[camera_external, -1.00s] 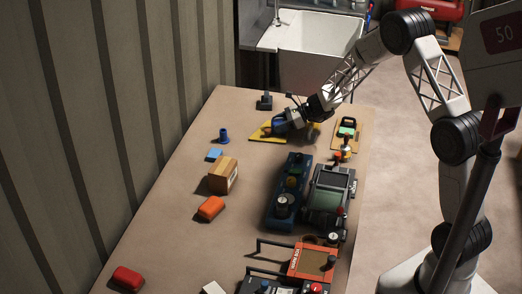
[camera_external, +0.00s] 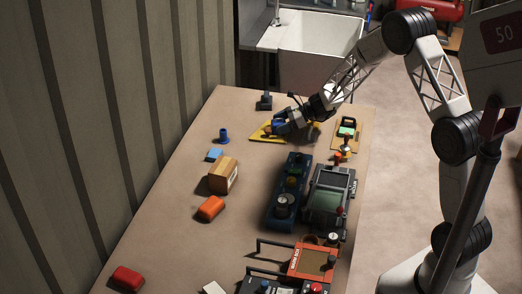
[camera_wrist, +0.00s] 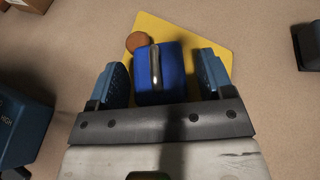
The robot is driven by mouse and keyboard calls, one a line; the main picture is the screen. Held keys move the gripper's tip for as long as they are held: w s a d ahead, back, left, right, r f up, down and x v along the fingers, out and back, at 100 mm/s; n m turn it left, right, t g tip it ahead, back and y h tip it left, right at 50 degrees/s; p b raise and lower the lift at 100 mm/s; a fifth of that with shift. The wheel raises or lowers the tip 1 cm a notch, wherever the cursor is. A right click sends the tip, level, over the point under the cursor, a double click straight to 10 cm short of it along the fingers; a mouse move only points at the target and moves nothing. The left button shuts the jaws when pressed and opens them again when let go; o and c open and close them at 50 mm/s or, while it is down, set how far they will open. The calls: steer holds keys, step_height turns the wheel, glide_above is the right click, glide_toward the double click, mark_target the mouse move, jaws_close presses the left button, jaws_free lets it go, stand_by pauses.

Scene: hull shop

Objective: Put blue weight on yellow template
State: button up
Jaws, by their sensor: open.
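The blue weight (camera_wrist: 173,66), a block with a metal handle on top, sits over the flat yellow template (camera_wrist: 215,36) in the wrist view and appears to rest on it. My gripper (camera_wrist: 160,75) is open, with one blue finger on each side of the weight and a gap visible at both sides. In the external view my gripper (camera_external: 290,124) is low over the far part of the table, and the yellow template (camera_external: 262,134) shows to its left. The weight is mostly hidden there by the gripper.
A round brown piece (camera_wrist: 138,41) is at the template's edge. A dark stand (camera_external: 264,101) is behind, a blue cup-like piece (camera_external: 223,135) to the left, and a blue machine (camera_external: 287,190) nearer. The table left of the template has free room.

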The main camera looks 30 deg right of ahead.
steer(key=v, duration=1.1)
steer(key=shift+d+r, duration=0.15)
steer(key=shift+r, duration=0.05)
stand_by(0.4)
steer(key=s+a+r+n+g+h, duration=0.1)
steer(key=s+r+n+g+h, duration=0.1)
steer(key=s+r+n, duration=0.75)
steer(key=s+a+r+n+g+h, duration=0.1)
steer(key=s+r+n+g+h, duration=0.15)
steer(key=s+r, duration=0.75)
steer(key=s+d+n+h, duration=0.2)
steer(key=s+n, duration=0.1)
steer(key=s, duration=0.7)
steer(key=s+d+n+t+h, duration=0.1)
steer(key=s+d+n+h, duration=0.2)
steer(key=s, duration=0.7)
steer(key=s+d+n+h, duration=0.2)
steer(key=s+n+h, duration=0.1)
steer(key=s, duration=0.8)
steer(key=shift+d+r+n+t, duration=0.35)
steer(key=shift+r+n, duration=0.1)
steer(key=shift+n, duration=0.25)
